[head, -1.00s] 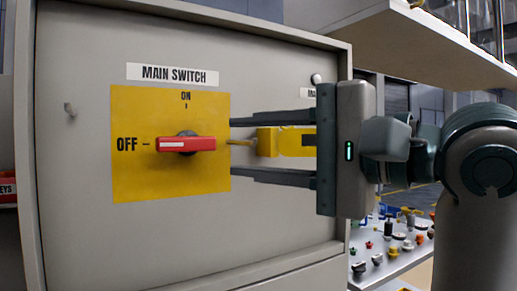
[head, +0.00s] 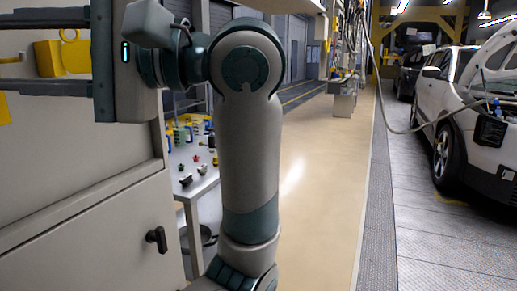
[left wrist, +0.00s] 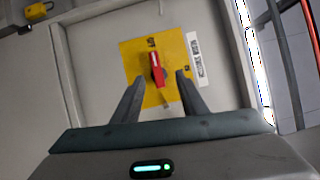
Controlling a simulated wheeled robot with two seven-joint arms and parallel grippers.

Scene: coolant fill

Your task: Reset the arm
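My left gripper (left wrist: 160,76) shows in the left wrist view with its two fingers apart and nothing between them. Beyond the fingertips is the red switch handle (left wrist: 157,70) on a yellow plate (left wrist: 133,62). The handle lines up between the fingers in that picture, and its white-marked end points to the OFF side. In the head view the same gripper's palm (head: 104,62) is at upper left, its fingers running off the left edge. The handle is out of the head view. My right gripper is not in view.
The grey cabinet (head: 75,180) fills the left, with a black door knob (head: 156,239). A yellow object (head: 48,60) shows between the fingers in the head view. A table (head: 192,187) with small parts stands behind my arm. Open floor (head: 310,190) and a white car (head: 465,120) lie right.

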